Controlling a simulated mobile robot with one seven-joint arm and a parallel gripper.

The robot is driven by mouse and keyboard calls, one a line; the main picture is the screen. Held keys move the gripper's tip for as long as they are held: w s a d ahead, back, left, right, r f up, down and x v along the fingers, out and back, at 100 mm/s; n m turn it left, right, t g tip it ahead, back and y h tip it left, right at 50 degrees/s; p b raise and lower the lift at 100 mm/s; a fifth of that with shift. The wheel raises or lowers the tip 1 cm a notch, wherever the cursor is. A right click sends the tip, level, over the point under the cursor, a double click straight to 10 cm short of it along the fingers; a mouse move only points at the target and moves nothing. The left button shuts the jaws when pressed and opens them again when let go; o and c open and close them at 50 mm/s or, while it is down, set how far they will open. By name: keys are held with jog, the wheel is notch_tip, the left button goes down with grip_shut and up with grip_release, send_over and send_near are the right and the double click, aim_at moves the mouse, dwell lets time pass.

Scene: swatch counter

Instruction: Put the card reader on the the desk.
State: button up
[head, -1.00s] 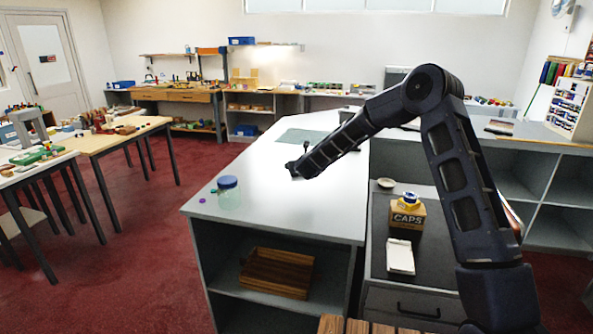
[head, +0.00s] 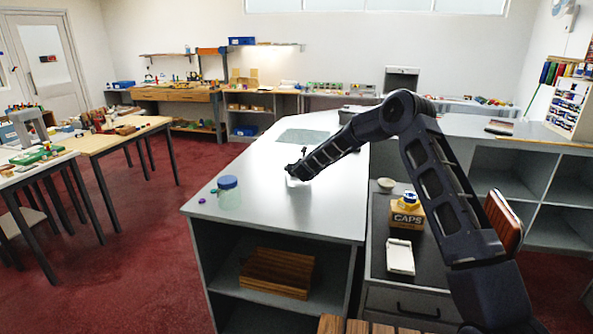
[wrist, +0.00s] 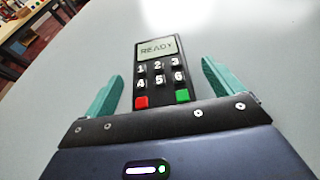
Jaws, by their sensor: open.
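The card reader (wrist: 158,78) is black, with a lit READY display, white number keys and one red and one green key. In the wrist view it lies on the pale grey worktop (wrist: 245,45), its lower end hidden behind my gripper body. My gripper (wrist: 162,70) is open, with one teal finger on each side of the reader and a visible gap on both sides. In the head view my gripper (head: 294,176) is low over the long pale counter (head: 270,205); the reader cannot be made out there. I cannot tell which surface is called the desk.
A grey mat (head: 302,136) lies farther back. A CAPS box (head: 407,217), a bowl (head: 386,184) and a white tray (head: 400,257) sit on the lower dark unit at right.

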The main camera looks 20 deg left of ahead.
jog(key=shift+x, duration=0.75)
jog(key=shift+c, duration=0.2)
